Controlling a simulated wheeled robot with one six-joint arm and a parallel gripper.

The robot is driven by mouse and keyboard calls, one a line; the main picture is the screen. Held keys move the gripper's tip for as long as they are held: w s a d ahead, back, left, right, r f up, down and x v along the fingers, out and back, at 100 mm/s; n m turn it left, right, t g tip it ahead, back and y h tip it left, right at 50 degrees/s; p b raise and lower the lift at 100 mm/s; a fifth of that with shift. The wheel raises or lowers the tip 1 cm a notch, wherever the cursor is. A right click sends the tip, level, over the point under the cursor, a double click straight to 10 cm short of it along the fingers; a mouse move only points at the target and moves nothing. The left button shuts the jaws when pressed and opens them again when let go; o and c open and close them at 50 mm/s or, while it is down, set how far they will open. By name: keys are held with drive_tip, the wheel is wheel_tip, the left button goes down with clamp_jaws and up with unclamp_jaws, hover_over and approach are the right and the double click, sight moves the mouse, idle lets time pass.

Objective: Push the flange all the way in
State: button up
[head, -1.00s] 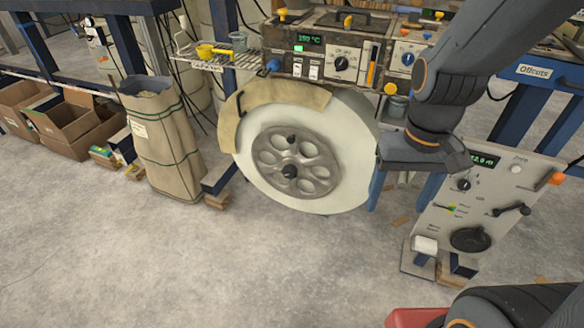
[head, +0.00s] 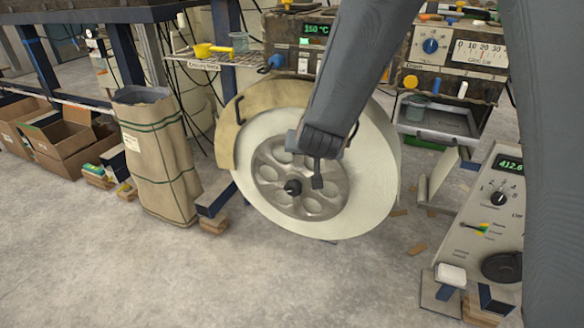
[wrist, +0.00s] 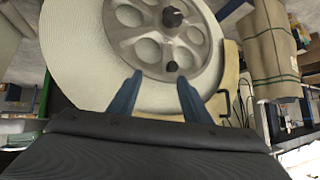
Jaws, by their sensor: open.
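The flange (head: 280,164) is a grey metal disc with round holes, set at the centre of a large white reel (head: 376,187). A black knob (head: 293,187) stands out from its middle. My gripper (head: 318,184) is in front of the flange's right part and hides some of it, including the upper knob. In the wrist view the flange (wrist: 160,45) lies beyond my gripper (wrist: 159,75). The two blue fingers are spread apart with nothing between them, and a black knob (wrist: 172,66) shows just past the tips. I cannot tell if the fingertips touch the flange.
A tan cover (head: 228,135) wraps the reel's upper left. A control box with a lit display (head: 316,29) stands behind. A sack (head: 158,150) stands left, and a control panel (head: 490,225) stands lower right. The floor in front is clear.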

drive_tip(key=w+a+f+m+t+h+b, duration=0.3)
drive_tip(key=w+a+f+t+h+b, duration=0.4)
drive_tip(key=f+b, duration=0.4)
drive_tip(key=w+d+r+b, duration=0.1)
drive_tip(key=w+b, duration=0.2)
drive_tip(key=w, duration=0.2)
drive_tip(key=shift+w+d+r, duration=0.15)
drive_tip(key=shift+w+r, duration=0.2)
drive_tip(key=shift+w, duration=0.05)
